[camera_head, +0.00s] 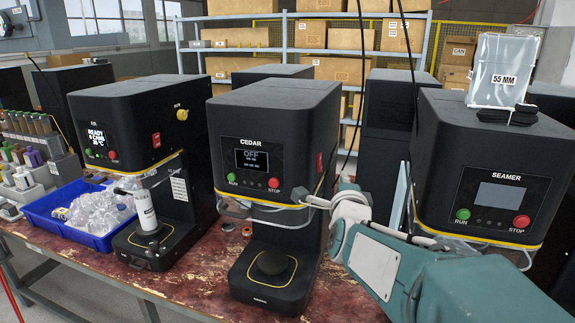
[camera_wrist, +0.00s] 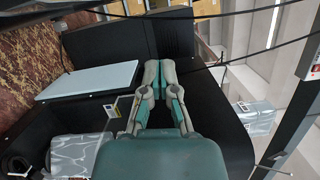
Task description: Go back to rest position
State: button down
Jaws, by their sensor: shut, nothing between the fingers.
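My gripper (camera_wrist: 159,66) shows in the wrist view with its two fingers together at the tips and nothing between them. In the head view my teal and grey arm reaches in from the lower right. Its far end is in front of the right side of the CEDAR machine (camera_head: 262,118), near the red STOP button. I cannot tell whether it touches the machine. The arm hides part of the table and the space between CEDAR and the SEAMER machine (camera_head: 493,205).
Another black machine (camera_head: 130,110) stands at the left, with a white canister (camera_head: 146,210) on its base. A blue bin (camera_head: 68,217) of clear items sits beside it. A clear box labelled 55 MM (camera_head: 503,65) is on the SEAMER. Cables hang behind the arm. Shelves (camera_head: 285,48) stand behind.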

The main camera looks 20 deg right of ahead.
jog(key=s+a+f+n+g+y, duration=0.65)
jog(key=s+a+n, duration=0.4)
jog(key=n, duration=0.35)
jog(key=s+f+n+g, duration=0.2)
jog(key=s+f+n, duration=0.1)
jog(key=s, duration=0.4)
jog(key=s+a+f+n+g, duration=0.1)
jog(key=s+f+n+g, duration=0.2)
jog(key=s+n, duration=0.3)
jog(key=shift+s+f, duration=0.45)
jog(key=shift+s, duration=0.5)
